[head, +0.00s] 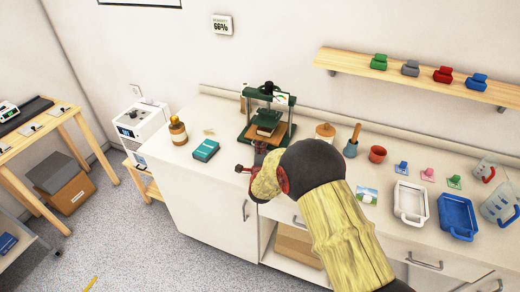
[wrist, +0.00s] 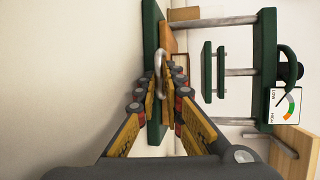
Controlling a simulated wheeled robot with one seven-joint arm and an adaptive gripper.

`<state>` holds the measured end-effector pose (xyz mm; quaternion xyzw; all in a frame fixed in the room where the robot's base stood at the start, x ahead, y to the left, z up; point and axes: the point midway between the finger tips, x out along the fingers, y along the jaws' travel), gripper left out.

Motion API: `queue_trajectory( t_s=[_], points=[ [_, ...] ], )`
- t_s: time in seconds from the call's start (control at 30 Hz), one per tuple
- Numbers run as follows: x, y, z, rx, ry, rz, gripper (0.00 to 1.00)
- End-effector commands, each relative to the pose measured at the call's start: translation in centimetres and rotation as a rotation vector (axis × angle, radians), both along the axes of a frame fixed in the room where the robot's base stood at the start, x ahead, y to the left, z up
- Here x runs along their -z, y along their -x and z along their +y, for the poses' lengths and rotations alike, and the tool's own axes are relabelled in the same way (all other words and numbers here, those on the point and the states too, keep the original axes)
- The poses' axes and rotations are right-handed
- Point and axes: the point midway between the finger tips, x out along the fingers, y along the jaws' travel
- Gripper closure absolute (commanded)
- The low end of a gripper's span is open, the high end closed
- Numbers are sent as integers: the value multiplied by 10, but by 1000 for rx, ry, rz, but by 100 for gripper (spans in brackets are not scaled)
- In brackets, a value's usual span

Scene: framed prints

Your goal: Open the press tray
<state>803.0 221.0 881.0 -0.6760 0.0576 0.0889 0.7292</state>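The press (head: 268,115) stands on the counter near the wall, with a dark green frame and metal rods. The wrist view shows its frame (wrist: 265,60) turned sideways. Its wooden tray (wrist: 167,40) sits low in the press, and a metal loop handle (wrist: 159,65) sticks out from it. My gripper (wrist: 167,80) is at the handle, its fingers close together on either side of the loop. I cannot tell whether they press on it. In the head view my gripper (head: 250,166) is at the press's front, and my arm hides part of the counter.
A teal box (head: 206,150) and brown bottle (head: 178,131) stand left of the press. A wooden pot (head: 325,133), red cup (head: 377,154), white tray (head: 411,203) and blue tray (head: 458,217) are to the right. A gauge (wrist: 286,105) is on the press. The floor at lower left is mostly clear.

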Motion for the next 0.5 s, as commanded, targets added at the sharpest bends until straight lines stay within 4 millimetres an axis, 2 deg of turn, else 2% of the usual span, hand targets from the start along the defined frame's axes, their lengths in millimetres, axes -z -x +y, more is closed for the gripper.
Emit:
queue_trajectory(
  t_s=[0.5],
  points=[
    [3,1,-1,1,0,5,100]
  ],
)
